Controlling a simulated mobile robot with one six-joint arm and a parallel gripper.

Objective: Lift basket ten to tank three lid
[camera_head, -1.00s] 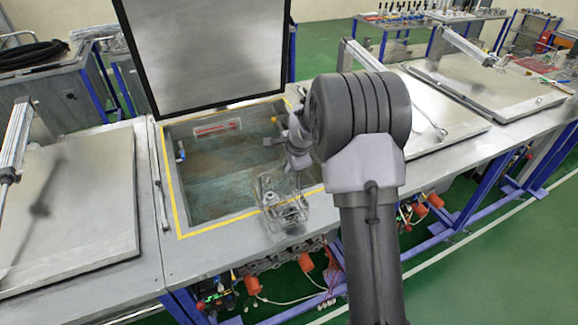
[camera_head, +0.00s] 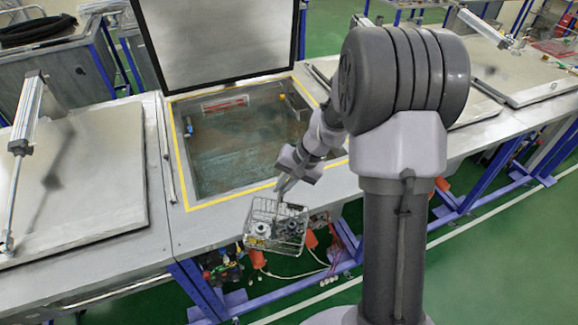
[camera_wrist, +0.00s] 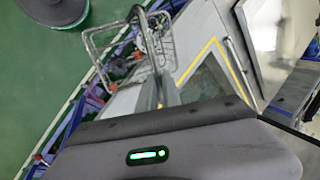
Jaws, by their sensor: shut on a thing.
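A wire basket (camera_head: 262,212) with round metal parts in it hangs from my gripper (camera_head: 283,188), which is shut on its upright handle. The basket is in front of the open tank (camera_head: 243,150), by the bench's front edge, and looks about level. In the wrist view the basket (camera_wrist: 103,38) shows at upper left, beyond my gripper (camera_wrist: 150,38). The open tank has a yellow border and a murky inside; its lid (camera_head: 222,35) stands raised at the back. Closed lids lie to its left (camera_head: 75,180) and right (camera_head: 505,75). I can read no numbers on basket or lids.
Pneumatic cylinders (camera_head: 25,115) stand by the closed lids. Hoses, cables and orange fittings (camera_head: 257,259) hang under the bench front. Green floor (camera_head: 500,235) is clear at front right. A cart with a black hose (camera_head: 45,25) stands behind left.

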